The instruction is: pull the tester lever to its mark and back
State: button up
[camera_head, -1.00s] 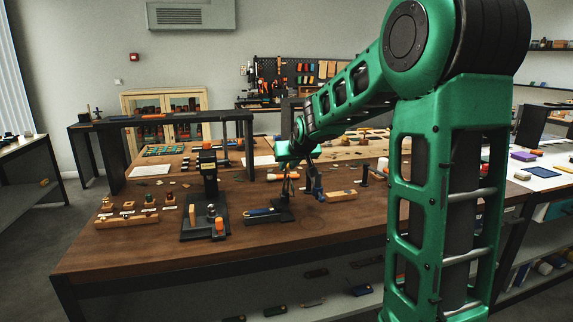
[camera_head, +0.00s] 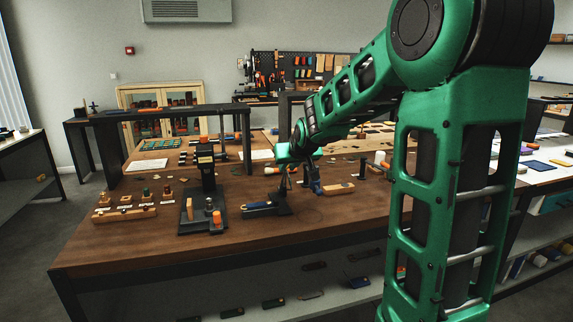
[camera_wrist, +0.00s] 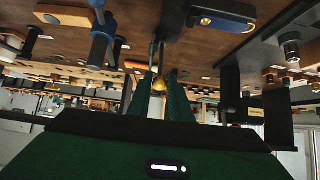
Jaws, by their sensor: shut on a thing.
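The tester (camera_head: 281,203) is a small dark fixture on the wooden bench, with a blue part (camera_head: 258,209) at its left. In the wrist view, that blue part (camera_wrist: 222,18) lies at the upper right. The lever shows there as a thin upright rod ending in a small brass-coloured knob (camera_wrist: 160,84). My gripper (camera_wrist: 160,92) has its two green fingers shut on the knob. In the head view, my gripper (camera_head: 287,176) is just above the tester, and its fingers are small and dark there. I cannot make out the mark.
A black press (camera_head: 207,185) stands left of the tester on the bench (camera_head: 330,222). A row of stamps on a wooden block (camera_head: 125,215) is further left. A blue clamp-like piece (camera_head: 316,184) and a wooden block (camera_head: 339,189) are close at right. The bench front is clear.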

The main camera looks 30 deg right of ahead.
jog(key=shift+s+a+f, duration=0.25)
jog(key=shift+s+f, duration=0.25)
jog(key=shift+s, duration=0.2)
jog(key=shift+s+a+f, duration=0.2)
jog(key=shift+s+f, duration=0.45)
jog(key=shift+s, duration=0.1)
jog(key=o, duration=0.9)
jog(key=shift+c, duration=0.2)
